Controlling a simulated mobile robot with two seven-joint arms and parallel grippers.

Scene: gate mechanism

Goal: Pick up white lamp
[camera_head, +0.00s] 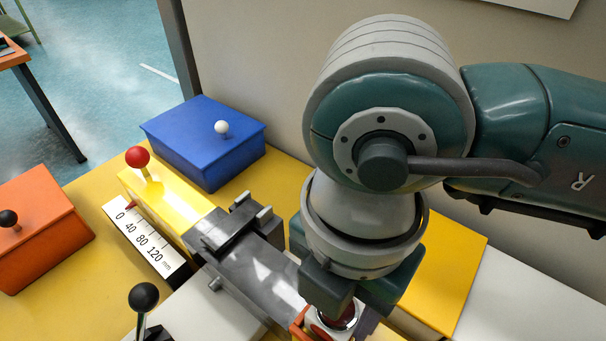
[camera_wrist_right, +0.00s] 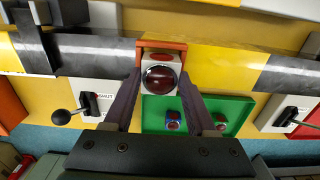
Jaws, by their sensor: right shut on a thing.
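The white lamp (camera_wrist_right: 160,77), a white block with a dark red dome, sits against an orange bracket (camera_wrist_right: 146,50) in the right wrist view. My right gripper (camera_wrist_right: 160,90) has its two purple fingers on either side of the lamp and is shut on it. In the head view, the lamp's red dome (camera_head: 342,318) shows at the bottom, below my right gripper (camera_head: 345,300), which partly hides it. I cannot tell whether the lamp is clear of its support. My left gripper is in neither view.
A green tray (camera_wrist_right: 152,103) beside the lamp holds a blue block (camera_wrist_right: 173,121) and another small block (camera_wrist_right: 220,122). A grey channel (camera_head: 250,265) runs toward the lamp. A black-knobbed lever (camera_head: 143,298), a red-knobbed lever (camera_head: 138,158) and a blue box (camera_head: 205,145) stand nearby.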

